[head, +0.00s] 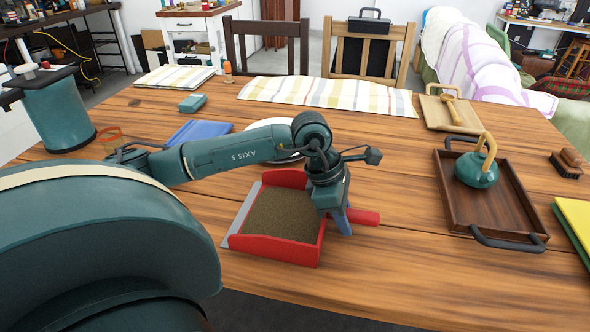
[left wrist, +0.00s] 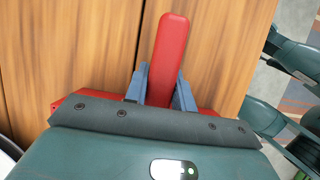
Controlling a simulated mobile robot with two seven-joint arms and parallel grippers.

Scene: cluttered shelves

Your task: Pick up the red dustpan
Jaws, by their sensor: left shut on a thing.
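The red dustpan (head: 279,248) is on the wooden table near its front edge, with brown matter in its pan and a grey lip on the left. Its red handle (head: 364,217) points right. My left gripper (head: 342,222) comes from above at the base of the handle. In the left wrist view, the blue fingers (left wrist: 160,92) are on both sides of the red handle (left wrist: 168,50), shut on it. Part of the pan's back edge is hidden by my gripper. The dustpan looks to be at table level; I cannot tell if it is lifted. My right gripper is not in view.
A dark wooden tray (head: 453,197) with a green kettle (head: 477,171) stands to the right. A striped cloth (head: 330,95) lies at the back.

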